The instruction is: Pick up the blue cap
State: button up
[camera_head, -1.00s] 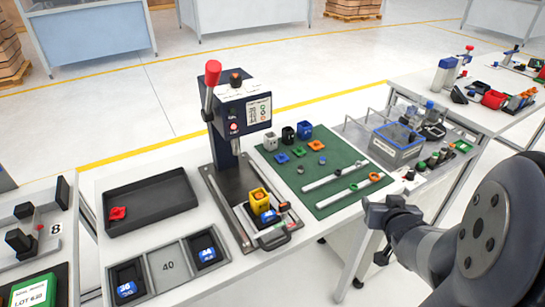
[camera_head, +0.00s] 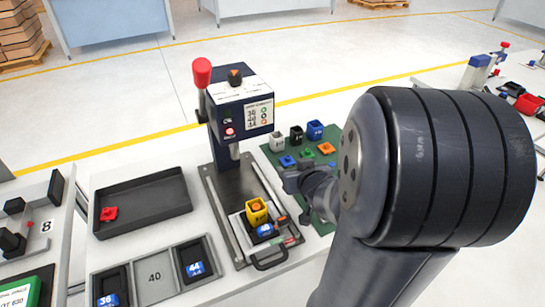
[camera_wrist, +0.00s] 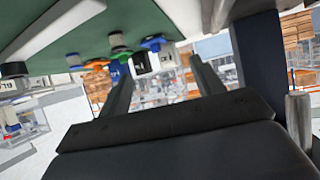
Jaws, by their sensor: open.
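My arm hides much of the mat's right side.
A green cap (camera_head: 308,153) and an orange cap (camera_head: 326,148) lie beside the blue one. Black (camera_head: 296,135) and blue (camera_head: 315,130) blocks stand behind. The tall press (camera_head: 238,112) is left of the mat, with a yellow block (camera_head: 257,211) in its fixture.

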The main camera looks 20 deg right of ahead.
aim_at(288, 158)
jog(key=b+x, duration=0.1)
jog(key=x, duration=0.3)
jog(key=shift+f, duration=0.15)
jog(key=shift+d+r+b+x, duration=0.1)
jog(key=shift+d+r+x, duration=0.05)
jog(key=shift+x, duration=0.85)
jog(key=shift+d+r+b+x, duration=0.1)
jog(key=shift+b+x, duration=0.05)
jog(key=shift+x, duration=0.85)
jog(key=shift+d+r+b+x, duration=0.1)
jog(key=shift+d+r+x, duration=0.05)
jog(key=shift+x, duration=0.85)
jog(key=shift+w, duration=0.15)
jog(key=c, duration=1.1)
